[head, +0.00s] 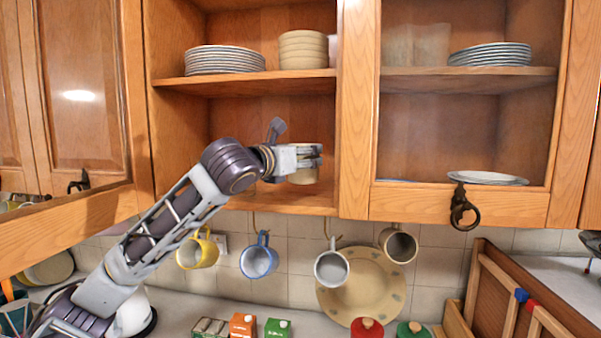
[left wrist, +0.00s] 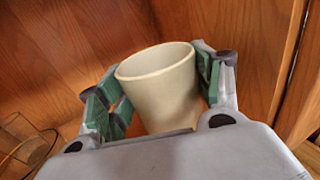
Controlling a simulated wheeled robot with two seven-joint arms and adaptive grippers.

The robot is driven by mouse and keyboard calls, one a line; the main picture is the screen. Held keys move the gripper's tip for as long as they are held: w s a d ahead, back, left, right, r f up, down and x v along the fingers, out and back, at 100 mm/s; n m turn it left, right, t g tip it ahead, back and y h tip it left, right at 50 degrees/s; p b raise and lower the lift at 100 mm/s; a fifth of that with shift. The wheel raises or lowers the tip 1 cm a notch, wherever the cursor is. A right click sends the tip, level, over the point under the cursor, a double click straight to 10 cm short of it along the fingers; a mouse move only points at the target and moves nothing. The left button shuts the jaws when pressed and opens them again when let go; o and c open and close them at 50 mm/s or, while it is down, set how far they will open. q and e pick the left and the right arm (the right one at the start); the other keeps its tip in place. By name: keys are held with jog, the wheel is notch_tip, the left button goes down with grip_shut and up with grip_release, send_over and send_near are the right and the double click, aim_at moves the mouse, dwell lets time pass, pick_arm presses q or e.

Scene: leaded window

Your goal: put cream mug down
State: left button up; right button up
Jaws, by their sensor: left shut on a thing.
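The cream mug (left wrist: 162,88) is upright between the two green-padded fingers of my left gripper (left wrist: 165,95) in the left wrist view. The pads touch its sides and the gripper is shut on it. In the head view the left gripper (head: 308,158) reaches into the open cabinet's lower compartment, near its right wall. The cream mug (head: 303,175) shows there just below and behind the fingers, partly covered by them. I cannot tell whether its base touches the cabinet floor (head: 290,200). My right gripper is not in view.
A middle shelf (head: 240,82) with a plate stack (head: 224,60) and cream bowls (head: 304,50) is above the gripper. Several mugs hang below, including a yellow mug (head: 198,252) and a blue mug (head: 258,260). A wire-like item (left wrist: 28,148) stands left in the wrist view.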

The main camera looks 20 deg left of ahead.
aim_at(300, 171)
pick_arm(q)
jog(key=shift+f, duration=1.45)
jog(key=shift+f+b, duration=0.3)
jog(key=shift+f, duration=0.25)
jog(key=shift+f, duration=0.1)
jog(key=o, duration=1.2)
